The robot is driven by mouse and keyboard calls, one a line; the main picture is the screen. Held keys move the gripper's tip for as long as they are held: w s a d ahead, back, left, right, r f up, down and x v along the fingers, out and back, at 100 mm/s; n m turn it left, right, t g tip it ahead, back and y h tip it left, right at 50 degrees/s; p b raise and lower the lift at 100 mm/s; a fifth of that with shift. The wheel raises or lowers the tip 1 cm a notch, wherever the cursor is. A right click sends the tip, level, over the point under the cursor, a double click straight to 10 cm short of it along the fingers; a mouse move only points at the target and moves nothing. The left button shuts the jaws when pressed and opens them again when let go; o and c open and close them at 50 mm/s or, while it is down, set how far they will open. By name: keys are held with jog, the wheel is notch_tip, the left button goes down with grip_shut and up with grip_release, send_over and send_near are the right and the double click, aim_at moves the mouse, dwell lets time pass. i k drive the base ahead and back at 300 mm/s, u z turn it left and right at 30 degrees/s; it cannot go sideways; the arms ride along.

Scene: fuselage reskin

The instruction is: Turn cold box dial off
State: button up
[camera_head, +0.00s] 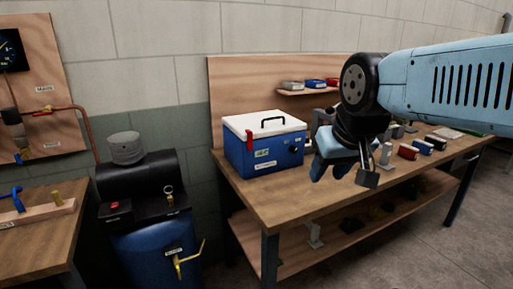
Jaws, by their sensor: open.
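The cold box (265,150) is blue with a white lid and a black handle, and stands on the left end of the wooden workbench. A small dark round dial (293,149) sits on the right part of its front face. Its setting is too small to read.
The workbench (290,194) carries several small red, blue and grey items at its right. A small shelf (306,92) holds more items behind. A blue and black compressor (150,220) stands left of the bench. The bench top in front of the cold box looks clear.

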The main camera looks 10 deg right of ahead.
aim_at(293, 149)
jog(key=k, duration=1.15)
jog(key=u, duration=0.6)
jog(key=i, duration=1.7)
jog(key=z, duration=0.25)
